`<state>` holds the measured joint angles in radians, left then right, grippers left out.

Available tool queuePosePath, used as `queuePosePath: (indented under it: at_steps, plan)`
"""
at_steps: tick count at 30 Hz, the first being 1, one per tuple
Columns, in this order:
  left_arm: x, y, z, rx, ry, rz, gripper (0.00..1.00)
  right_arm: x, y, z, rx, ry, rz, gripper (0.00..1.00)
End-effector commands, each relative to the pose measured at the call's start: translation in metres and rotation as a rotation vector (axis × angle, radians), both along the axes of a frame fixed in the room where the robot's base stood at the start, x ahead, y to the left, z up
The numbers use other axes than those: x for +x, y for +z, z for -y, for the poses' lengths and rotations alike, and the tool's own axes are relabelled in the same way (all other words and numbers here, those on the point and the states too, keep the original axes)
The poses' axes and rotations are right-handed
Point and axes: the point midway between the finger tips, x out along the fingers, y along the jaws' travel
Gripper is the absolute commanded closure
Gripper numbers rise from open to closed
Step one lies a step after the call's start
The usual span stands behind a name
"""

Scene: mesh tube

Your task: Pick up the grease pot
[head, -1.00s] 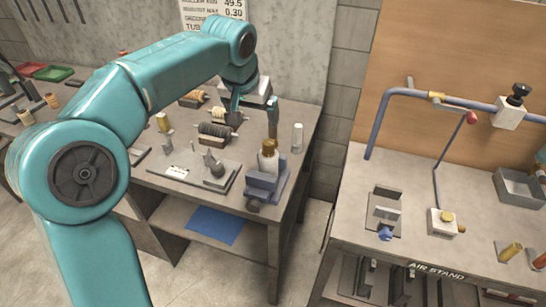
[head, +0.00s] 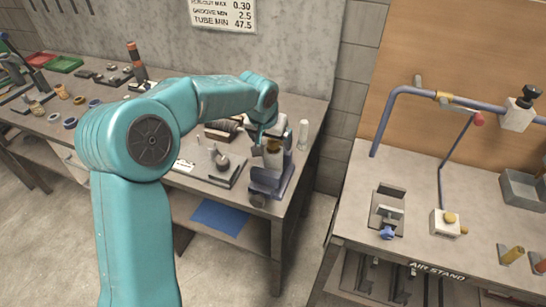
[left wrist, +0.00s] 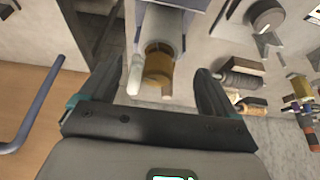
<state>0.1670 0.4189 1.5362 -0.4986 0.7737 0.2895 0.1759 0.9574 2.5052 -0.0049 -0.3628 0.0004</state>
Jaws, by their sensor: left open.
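I cannot tell for sure which thing is the grease pot. A pale cylinder with an amber-brown end (head: 273,147) stands at the blue-grey vise (head: 268,182) near the right end of the left bench. It also shows in the left wrist view as a pale cylinder with an amber end (left wrist: 159,62), between and beyond my fingers. My left gripper (left wrist: 152,80) is open and empty, its fingers on either side of that cylinder in the picture. In the head view, my left gripper (head: 266,134) is just above and partly over it. My right gripper is not in view.
A white upright cylinder (head: 303,134) stands close to the right of the vise. A grey plate (head: 222,168) with a knob lies left of it. Small jars (head: 38,108) and rings stand farther left. The air stand bench (head: 350,200) is to the right, across a gap.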

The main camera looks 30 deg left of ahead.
Motion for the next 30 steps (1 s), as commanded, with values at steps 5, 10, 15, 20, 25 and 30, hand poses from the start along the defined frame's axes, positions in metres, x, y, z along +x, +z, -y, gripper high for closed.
queuePosePath:
  at_steps: [5,10,15,20,25,30]
  plan:
    - [0.01,-0.021,-0.001,-0.001,0.0,-0.002,0.1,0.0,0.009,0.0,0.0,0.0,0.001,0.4]
    - [0.012,-0.025,-0.002,-0.001,0.0,0.001,0.1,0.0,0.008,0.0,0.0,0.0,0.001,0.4]
    - [0.012,-0.025,-0.001,-0.001,0.0,0.0,0.33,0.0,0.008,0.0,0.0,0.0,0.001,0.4]
    - [0.012,-0.025,-0.001,-0.001,0.0,0.0,0.85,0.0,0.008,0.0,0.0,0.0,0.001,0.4]
    - [0.012,-0.024,-0.001,0.0,0.0,0.003,1.0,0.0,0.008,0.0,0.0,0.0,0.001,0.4]
    - [0.012,-0.021,-0.001,0.0,0.0,0.003,1.0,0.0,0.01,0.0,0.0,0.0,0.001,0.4]
